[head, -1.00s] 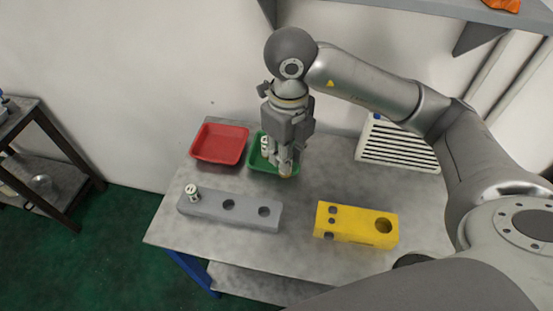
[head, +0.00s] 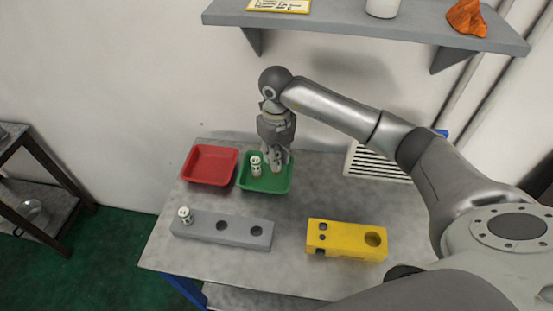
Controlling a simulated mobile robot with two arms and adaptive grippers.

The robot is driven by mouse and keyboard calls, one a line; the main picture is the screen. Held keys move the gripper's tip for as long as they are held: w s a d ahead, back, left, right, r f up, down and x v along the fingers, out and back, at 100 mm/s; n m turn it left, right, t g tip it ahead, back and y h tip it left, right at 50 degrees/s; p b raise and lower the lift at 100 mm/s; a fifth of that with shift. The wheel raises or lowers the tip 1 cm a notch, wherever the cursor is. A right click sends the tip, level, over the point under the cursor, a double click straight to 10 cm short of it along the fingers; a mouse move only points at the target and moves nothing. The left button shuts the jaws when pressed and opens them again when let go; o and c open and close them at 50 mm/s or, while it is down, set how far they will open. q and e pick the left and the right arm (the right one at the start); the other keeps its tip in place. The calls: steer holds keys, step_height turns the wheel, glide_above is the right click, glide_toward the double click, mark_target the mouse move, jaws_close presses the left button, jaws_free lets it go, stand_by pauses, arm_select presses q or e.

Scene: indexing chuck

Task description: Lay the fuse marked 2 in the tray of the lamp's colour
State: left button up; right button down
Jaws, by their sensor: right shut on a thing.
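My right gripper (head: 275,160) is over the right part of the green tray (head: 265,189), pointing down. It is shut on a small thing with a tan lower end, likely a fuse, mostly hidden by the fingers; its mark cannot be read. A white fuse (head: 256,166) with dark marks is at the green tray, left of the fingers. Another white fuse (head: 184,215) stands upright in the left hole of the grey block (head: 238,231); its top mark is too small to read. The red tray (head: 210,165) is empty. I cannot make out a lit lamp. My left gripper is not in view.
A yellow block (head: 345,240) with several holes stands on the right of the table (head: 290,270). A white slatted thing (head: 372,163) is at the back right, partly behind my arm. A shelf (head: 350,25) hangs above. The table between blocks and trays is clear.

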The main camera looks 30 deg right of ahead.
steer(key=shift+w+d+f, duration=0.25)
steer(key=shift+w+f, duration=0.2)
steer(key=shift+f, duration=0.2)
step_height(320, 180, down, 3)
steer(key=shift+f+p, duration=0.1)
steer(key=shift+p, duration=0.25)
steer(key=shift+f, duration=0.15)
steer(key=c, duration=1.3)
jaws_free()
steer(key=shift+o, duration=0.2)
